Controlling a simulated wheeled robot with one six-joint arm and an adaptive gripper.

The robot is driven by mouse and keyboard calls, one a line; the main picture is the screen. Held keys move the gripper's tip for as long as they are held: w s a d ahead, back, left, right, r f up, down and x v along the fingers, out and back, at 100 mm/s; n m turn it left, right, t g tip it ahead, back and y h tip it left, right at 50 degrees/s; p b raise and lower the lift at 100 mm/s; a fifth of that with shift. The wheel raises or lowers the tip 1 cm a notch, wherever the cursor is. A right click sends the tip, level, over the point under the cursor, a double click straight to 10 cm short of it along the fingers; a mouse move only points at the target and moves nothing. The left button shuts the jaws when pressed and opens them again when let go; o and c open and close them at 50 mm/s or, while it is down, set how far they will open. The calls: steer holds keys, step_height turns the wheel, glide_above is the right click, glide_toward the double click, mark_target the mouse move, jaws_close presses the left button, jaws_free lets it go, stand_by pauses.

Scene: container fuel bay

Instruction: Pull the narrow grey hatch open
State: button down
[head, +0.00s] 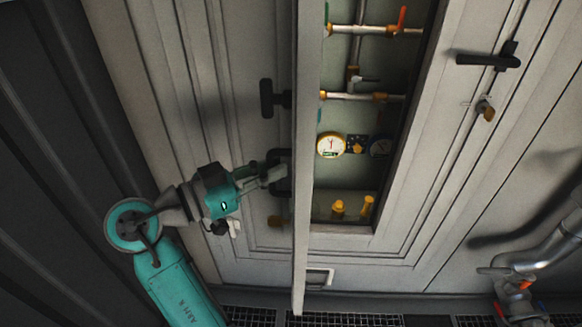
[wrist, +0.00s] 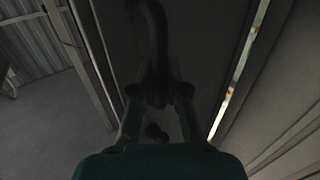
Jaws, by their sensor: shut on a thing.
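The narrow grey hatch (head: 304,215) stands open, out from the wall, and shows nearly edge-on in the head view. Behind it is a lit recess with pipes and gauges. My gripper (head: 276,173) comes from the left and is shut on the hatch's dark handle (head: 283,157). In the wrist view my gripper's fingers (wrist: 159,92) close around the curved dark handle (wrist: 152,28), and a bright gap (wrist: 237,80) shows past the hatch edge on the right. Much of the hatch face is hidden by the steep angle.
The recess holds a yellow-rimmed gauge (head: 331,146). A dark lever (head: 487,59) sits on the panel to the right. Pipes (head: 545,250) stand at lower right.

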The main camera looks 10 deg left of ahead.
steer(key=shift+w+a+m+g+h, duration=0.15)
steer(key=shift+a+m+g+h, duration=0.2)
steer(key=shift+a, duration=0.3)
steer(key=c, duration=1.2)
jaws_free()
steer(key=v, duration=1.2)
steer(key=shift+r, duration=0.1)
